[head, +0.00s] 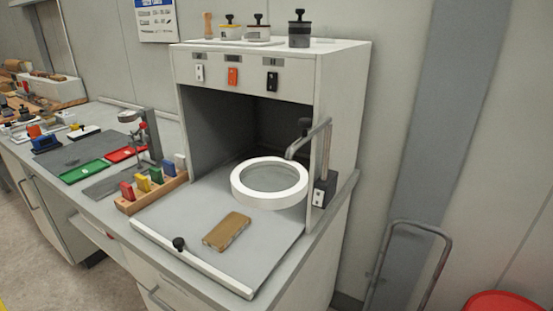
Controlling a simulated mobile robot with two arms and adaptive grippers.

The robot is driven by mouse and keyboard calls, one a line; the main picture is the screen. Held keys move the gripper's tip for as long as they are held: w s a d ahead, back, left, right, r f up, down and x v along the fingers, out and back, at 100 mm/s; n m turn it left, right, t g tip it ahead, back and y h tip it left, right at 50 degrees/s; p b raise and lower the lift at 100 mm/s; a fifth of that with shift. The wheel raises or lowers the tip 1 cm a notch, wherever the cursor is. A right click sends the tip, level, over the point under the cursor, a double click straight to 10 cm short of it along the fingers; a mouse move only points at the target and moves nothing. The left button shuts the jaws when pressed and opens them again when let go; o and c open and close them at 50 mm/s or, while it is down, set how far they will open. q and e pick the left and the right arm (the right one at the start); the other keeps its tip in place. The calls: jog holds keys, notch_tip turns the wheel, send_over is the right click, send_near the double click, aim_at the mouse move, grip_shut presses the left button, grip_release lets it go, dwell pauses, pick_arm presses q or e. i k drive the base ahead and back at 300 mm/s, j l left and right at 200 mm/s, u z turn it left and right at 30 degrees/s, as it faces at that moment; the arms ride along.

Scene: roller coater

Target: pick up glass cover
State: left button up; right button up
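A round white ring with a clear, glass-like centre (269,161) is in the head view, at the right front of the grey cabinet's opening. It is the most glass-like thing I see, but I cannot tell for sure that it is the glass cover. A grey bent metal arm (322,150) rises from a small switch box at the cabinet's right side and reaches to the ring's far edge. A brown block (226,231) lies on the cabinet's floor plate in front of the ring. Neither of my grippers is in view.
The grey cabinet (345,110) carries several black-topped stamps or jars. A pale front bar with a black knob (179,244) edges its floor plate (180,215). A wooden rack (150,193) stands at left. A metal rail (441,270) and red round thing (502,304) are at right.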

aim_at(71, 161)
jog(key=u, duration=1.25)
jog(key=i+j+z, duration=0.15)
jog(key=z, duration=0.25)
jog(key=i+j+z, duration=0.2)
jog(key=z, duration=0.25)
jog(key=i+j+z, duration=0.1)
jog(key=j+z, duration=0.3)
jog(key=l, duration=0.1)
